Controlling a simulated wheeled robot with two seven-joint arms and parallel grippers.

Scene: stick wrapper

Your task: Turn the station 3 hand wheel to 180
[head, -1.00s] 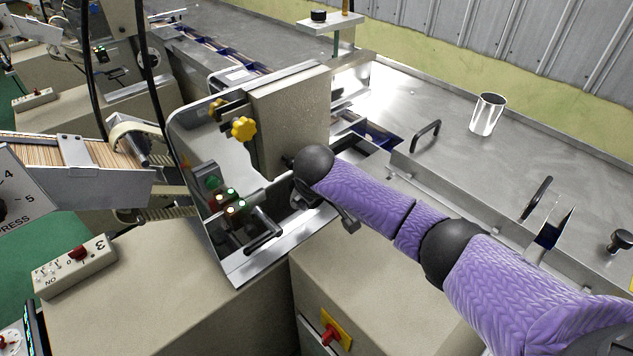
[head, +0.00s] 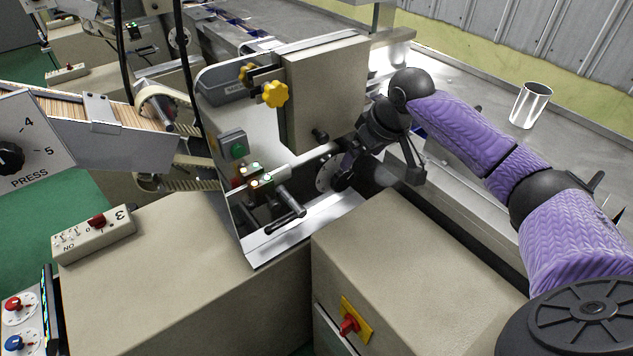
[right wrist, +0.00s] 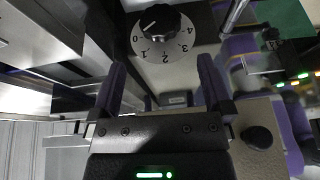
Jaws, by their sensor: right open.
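At the station marked 3, a pale disc (head: 325,173) with a dark centre stands on the side of the machine, beside my right gripper (head: 349,165). The right wrist view shows a black knob (right wrist: 160,22) on a pale round dial (right wrist: 182,47) with numbers 0 to 4. The right gripper (right wrist: 161,64) is open with nothing between its fingers, and the knob is ahead of the fingertips. I cannot tell whether this is the hand wheel, and no 180 mark is readable. My left gripper is not in view.
A yellow knob (head: 275,94) and lit buttons (head: 254,177) are on the station's panel. A bar handle (head: 288,208) juts out below. The switch box marked 3 (head: 95,233) lies on the left housing. A metal cup (head: 530,105) stands on the back table.

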